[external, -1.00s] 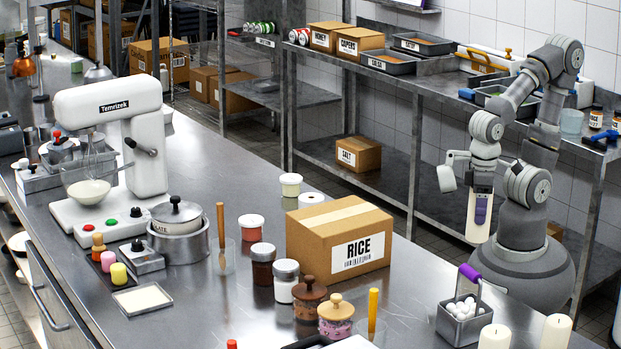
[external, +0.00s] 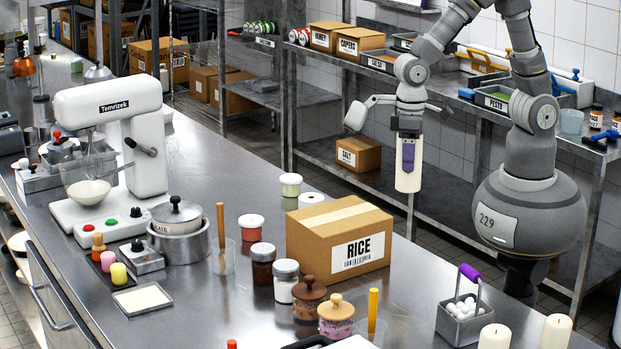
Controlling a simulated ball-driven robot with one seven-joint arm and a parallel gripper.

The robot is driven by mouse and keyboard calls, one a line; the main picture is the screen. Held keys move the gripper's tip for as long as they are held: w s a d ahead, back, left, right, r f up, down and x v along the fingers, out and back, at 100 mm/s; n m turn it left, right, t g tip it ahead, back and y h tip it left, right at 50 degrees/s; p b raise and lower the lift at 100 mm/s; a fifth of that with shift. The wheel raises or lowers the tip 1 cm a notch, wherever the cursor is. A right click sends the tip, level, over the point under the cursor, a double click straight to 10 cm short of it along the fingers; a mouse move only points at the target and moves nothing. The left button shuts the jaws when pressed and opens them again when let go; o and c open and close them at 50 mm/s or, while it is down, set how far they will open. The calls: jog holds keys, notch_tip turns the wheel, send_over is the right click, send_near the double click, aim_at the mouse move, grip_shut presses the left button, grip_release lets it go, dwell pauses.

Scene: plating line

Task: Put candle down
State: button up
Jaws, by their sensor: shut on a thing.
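My gripper (external: 408,152) is at the right of the external view, pointing down, shut on a cream candle (external: 408,183). A purple finger lies along the candle's upper part. The candle hangs upright, its lower end free. In the picture it is right of the rice box and in front of the shelf rack; it appears to be beyond the counter's far edge. Two other cream candles, one on the left (external: 495,338) and one on the right (external: 557,334), stand on the steel counter (external: 420,290) at the lower right, cut by the frame edge.
A cardboard rice box (external: 340,240) stands near the counter's far edge. A metal basket of white eggs (external: 464,318) with a purple handle stands beside the candles. Several jars and a mixer (external: 120,150) fill the left. Bare steel lies between rice box and basket.

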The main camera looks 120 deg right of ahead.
jog(key=shift+w+d+r, duration=0.25)
jog(key=shift+d, duration=0.15)
jog(key=shift+w+d+f, duration=0.85)
jog(key=shift+w+d, duration=0.05)
jog(key=shift+w, duration=1.65)
jog(key=shift+w+d+f, duration=0.85)
jog(key=shift+w+f, duration=0.05)
jog(key=shift+w, duration=1.6)
jog(key=shift+w+d+f, duration=0.85)
jog(key=shift+w+d, duration=0.05)
jog(key=shift+w, duration=1.65)
jog(key=shift+f+b, duration=0.2)
jog(key=shift+b, duration=0.1)
jog(key=o, duration=1.3)
jog(key=shift+o, duration=0.2)
jog(key=shift+r, duration=0.1)
